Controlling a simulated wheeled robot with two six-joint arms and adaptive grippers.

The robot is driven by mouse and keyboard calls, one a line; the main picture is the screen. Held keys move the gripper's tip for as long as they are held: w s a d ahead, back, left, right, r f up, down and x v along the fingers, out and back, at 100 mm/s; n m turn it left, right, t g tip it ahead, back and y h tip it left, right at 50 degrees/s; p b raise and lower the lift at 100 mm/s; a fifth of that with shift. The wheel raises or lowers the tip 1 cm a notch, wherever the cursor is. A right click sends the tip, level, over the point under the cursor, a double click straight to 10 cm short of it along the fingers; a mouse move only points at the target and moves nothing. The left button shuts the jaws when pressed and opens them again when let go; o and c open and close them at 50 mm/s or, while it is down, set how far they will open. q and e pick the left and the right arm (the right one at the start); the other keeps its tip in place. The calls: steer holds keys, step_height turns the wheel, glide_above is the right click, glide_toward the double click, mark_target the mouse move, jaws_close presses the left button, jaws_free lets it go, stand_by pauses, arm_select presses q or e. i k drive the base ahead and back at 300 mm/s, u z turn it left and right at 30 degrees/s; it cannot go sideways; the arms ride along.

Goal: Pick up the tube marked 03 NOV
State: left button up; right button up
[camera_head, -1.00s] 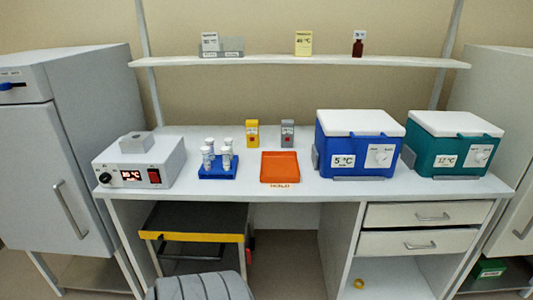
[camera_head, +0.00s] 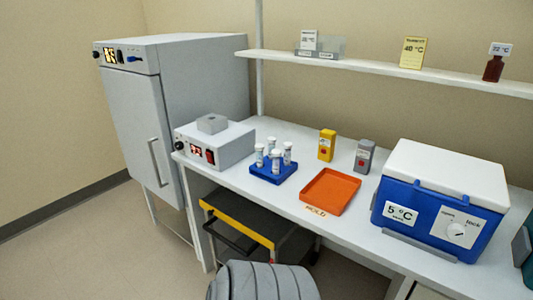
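Several white-capped tubes (camera_head: 274,156) stand upright in a blue rack (camera_head: 268,175) on the bench. Their labels are too small to read, so I cannot tell which one is marked 03 NOV. Neither of my grippers shows in the head view.
A grey heater block unit (camera_head: 222,148) stands left of the rack. An orange tray (camera_head: 330,192) marked HOLD lies to its right, with a yellow timer (camera_head: 326,145) and a grey one (camera_head: 363,157) behind. A blue cooler (camera_head: 440,200) stands farther right. A cart (camera_head: 245,222) is under the bench.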

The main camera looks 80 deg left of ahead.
mark_target(275, 154)
steer(key=u, duration=0.75)
steer(key=i, duration=0.85)
steer(key=u, duration=0.9)
